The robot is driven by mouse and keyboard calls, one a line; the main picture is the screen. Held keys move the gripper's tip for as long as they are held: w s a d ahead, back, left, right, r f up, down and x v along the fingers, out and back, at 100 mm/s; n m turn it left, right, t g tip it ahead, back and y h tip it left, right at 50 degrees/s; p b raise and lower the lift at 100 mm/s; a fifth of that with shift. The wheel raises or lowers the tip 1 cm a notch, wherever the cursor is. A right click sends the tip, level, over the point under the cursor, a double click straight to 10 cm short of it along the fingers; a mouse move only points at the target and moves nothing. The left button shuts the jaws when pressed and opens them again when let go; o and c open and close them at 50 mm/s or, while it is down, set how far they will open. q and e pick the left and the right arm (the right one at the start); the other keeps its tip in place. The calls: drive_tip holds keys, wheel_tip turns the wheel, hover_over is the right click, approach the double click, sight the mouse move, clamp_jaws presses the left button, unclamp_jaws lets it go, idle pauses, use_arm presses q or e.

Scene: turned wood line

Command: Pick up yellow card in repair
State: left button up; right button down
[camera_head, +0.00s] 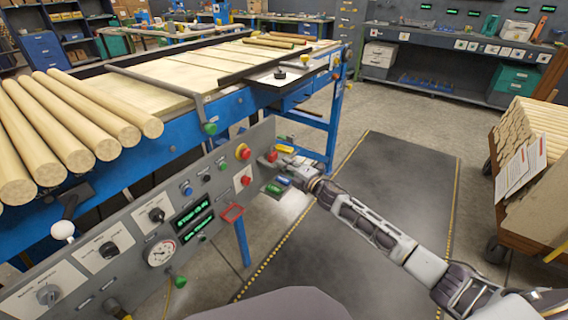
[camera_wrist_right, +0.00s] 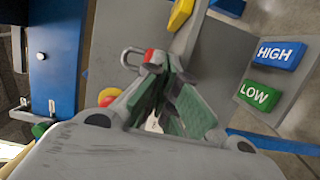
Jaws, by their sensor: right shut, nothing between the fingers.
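A small yellow piece (camera_head: 284,149), which looks like the yellow card, sits at the right end of the grey control panel. In the right wrist view a yellow block (camera_wrist_right: 181,16) shows at the top edge, beyond the fingertips; no wording on it is readable. My right gripper (camera_head: 284,162) is just below the yellow piece in the head view. In the right wrist view its green-padded fingers (camera_wrist_right: 170,82) are shut and empty, apart from the yellow block. My left gripper is in neither view.
Blue HIGH (camera_wrist_right: 276,53) and green LOW (camera_wrist_right: 259,96) blocks lie right of the fingers. A small red piece (camera_head: 271,157) is close to the gripper. The grey panel (camera_head: 130,205) carries knobs and a red button (camera_head: 243,152). The dark floor mat (camera_head: 390,190) is clear.

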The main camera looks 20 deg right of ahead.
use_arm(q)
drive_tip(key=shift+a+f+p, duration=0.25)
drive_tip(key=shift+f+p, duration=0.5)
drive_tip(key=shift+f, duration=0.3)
use_arm(e)
drive_tip(key=v, duration=0.8)
drive_tip(key=shift+s, duration=0.4)
drive_tip(key=shift+d+r, duration=0.1)
drive_tip(key=shift+w+r, duration=0.1)
